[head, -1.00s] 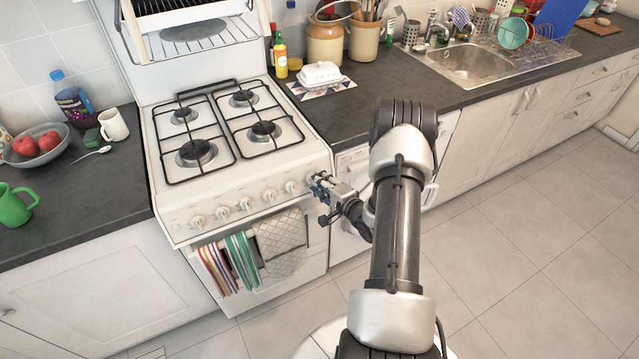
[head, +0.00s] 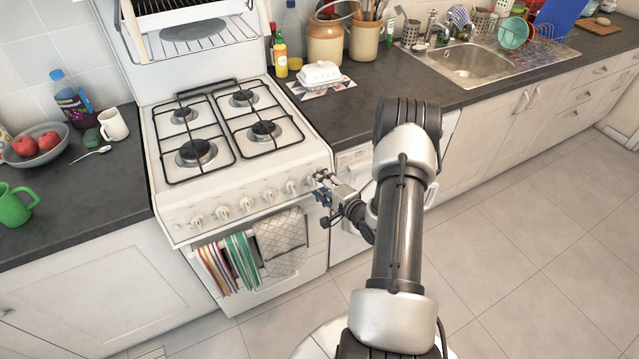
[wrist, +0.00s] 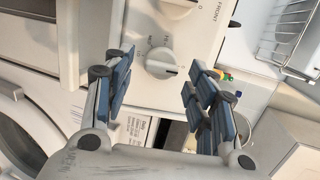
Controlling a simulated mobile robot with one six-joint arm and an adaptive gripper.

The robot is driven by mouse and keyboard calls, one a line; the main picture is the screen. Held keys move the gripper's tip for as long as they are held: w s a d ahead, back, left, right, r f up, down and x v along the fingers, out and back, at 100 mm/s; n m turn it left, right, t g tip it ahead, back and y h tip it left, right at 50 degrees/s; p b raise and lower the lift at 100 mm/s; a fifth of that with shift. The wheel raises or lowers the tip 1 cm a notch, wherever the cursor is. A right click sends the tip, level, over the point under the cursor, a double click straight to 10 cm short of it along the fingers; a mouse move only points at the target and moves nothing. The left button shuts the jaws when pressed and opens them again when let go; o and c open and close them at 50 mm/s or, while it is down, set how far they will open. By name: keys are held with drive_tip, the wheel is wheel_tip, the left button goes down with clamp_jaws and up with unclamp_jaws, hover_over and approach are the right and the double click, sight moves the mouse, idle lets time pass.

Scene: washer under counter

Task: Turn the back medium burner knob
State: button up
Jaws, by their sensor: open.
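The stove's front panel carries a row of white knobs (head: 246,204) in the head view. My gripper (head: 321,186) is at the panel's right end, close to its face. In the wrist view my gripper (wrist: 158,78) is open, with one blue-padded finger on each side of a white round knob (wrist: 160,62). The fingers are spread apart from the knob and nothing is between them but it. A second knob (wrist: 178,8) is cut off at the top edge. The label by the nearer knob is too small to read, so I cannot tell which burner it serves.
Towels (head: 281,240) hang from the oven handle below the knobs. Four-sided pan grates (head: 215,130) cover the hob above. A washer (wrist: 22,135) stands under the counter beside the stove. Open floor (head: 520,265) lies to the right.

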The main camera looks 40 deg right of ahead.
drive_tip(key=v, duration=1.1)
drive_tip(key=w+r+n+g, duration=0.3)
drive_tip(key=w+r+n, duration=0.3)
drive_tip(key=r, duration=0.1)
drive_tip(key=a+r+n+g+h, duration=0.25)
drive_tip(key=a+r+n, duration=0.25)
drive_tip(key=a+r, duration=0.5)
drive_tip(key=s+a+r+n+g+y, duration=0.2)
drive_tip(key=s+a+r+n, duration=0.3)
drive_tip(key=s+a+r, duration=0.5)
drive_tip(key=s+a+g, duration=0.1)
drive_tip(key=s+a, duration=0.2)
drive_tip(key=a, duration=0.1)
drive_tip(key=shift+n, duration=0.3)
drive_tip(key=s+a+n, duration=0.1)
drive_tip(key=s+a, duration=0.1)
drive_tip(key=s, duration=0.1)
drive_tip(key=s+a+n+g+y, duration=0.1)
drive_tip(key=s+a, duration=0.1)
drive_tip(key=s+a+n+g+y, duration=0.1)
drive_tip(key=s+a, duration=0.2)
drive_tip(key=shift+s+r, duration=0.3)
drive_tip(key=shift+s, duration=0.05)
drive_tip(key=shift+c, duration=0.3)
